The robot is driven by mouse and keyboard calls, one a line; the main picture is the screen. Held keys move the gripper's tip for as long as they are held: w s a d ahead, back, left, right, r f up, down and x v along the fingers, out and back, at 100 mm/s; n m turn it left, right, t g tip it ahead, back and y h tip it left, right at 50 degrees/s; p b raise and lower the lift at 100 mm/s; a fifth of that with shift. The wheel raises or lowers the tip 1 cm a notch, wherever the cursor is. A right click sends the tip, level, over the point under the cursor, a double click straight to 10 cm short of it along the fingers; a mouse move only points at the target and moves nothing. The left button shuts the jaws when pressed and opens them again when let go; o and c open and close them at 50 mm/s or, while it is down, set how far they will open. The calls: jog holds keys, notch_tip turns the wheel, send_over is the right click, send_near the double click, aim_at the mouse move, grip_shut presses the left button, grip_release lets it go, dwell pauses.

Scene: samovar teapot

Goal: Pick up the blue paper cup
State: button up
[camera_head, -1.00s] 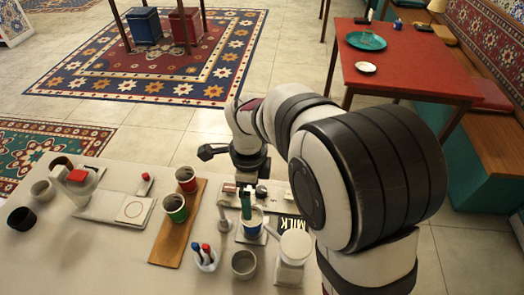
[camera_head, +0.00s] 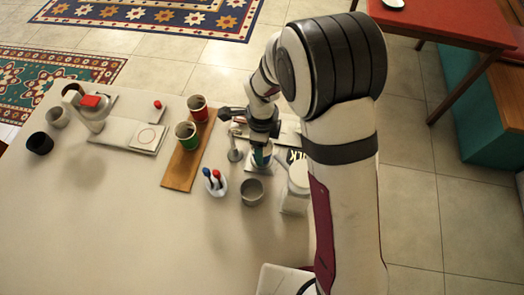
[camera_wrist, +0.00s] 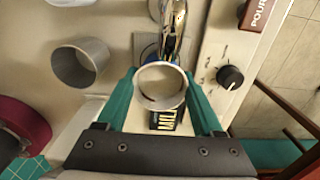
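The cup's blue outside is mostly hidden in the wrist view.
A grey cup (camera_head: 252,192) and a white pen holder (camera_head: 215,187) stand close by. Red (camera_head: 198,107) and green (camera_head: 187,136) cups stand on a wooden board (camera_head: 182,172).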

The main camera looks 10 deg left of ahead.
jog(key=shift+c, duration=1.1)
notch_tip(320, 180, up, 8)
jog(key=w+d+r+n, duration=0.1)
jog(key=d+r+n, duration=1.5)
jog(key=d+n, duration=0.2)
jog(key=s+a+f+m, duration=0.1)
jog(key=a+f+m, duration=0.3)
jog(key=a, duration=0.5)
jog(key=s+a+f+m, duration=0.1)
jog(key=a+f+m, duration=0.2)
jog(key=a+m, duration=0.4)
jog(key=s+a+f+m, duration=0.1)
jog(key=a+f+m, duration=0.3)
jog(key=a, duration=0.6)
jog(key=s+a+f+m, duration=0.1)
jog(key=s+a+f, duration=0.1)
jog(key=a+f, duration=0.2)
jog(key=s+a+f+m, duration=0.1)
jog(key=s+a+f, duration=0.1)
jog(key=a+f, duration=0.2)
jog(key=s+a+f+m, duration=0.1)
jog(key=s+a+f, duration=0.2)
jog(key=a+f, duration=0.1)
jog(key=shift+a+f, duration=0.4)
jog(key=shift+a, duration=0.1)
jog(key=shift+f, duration=0.1)
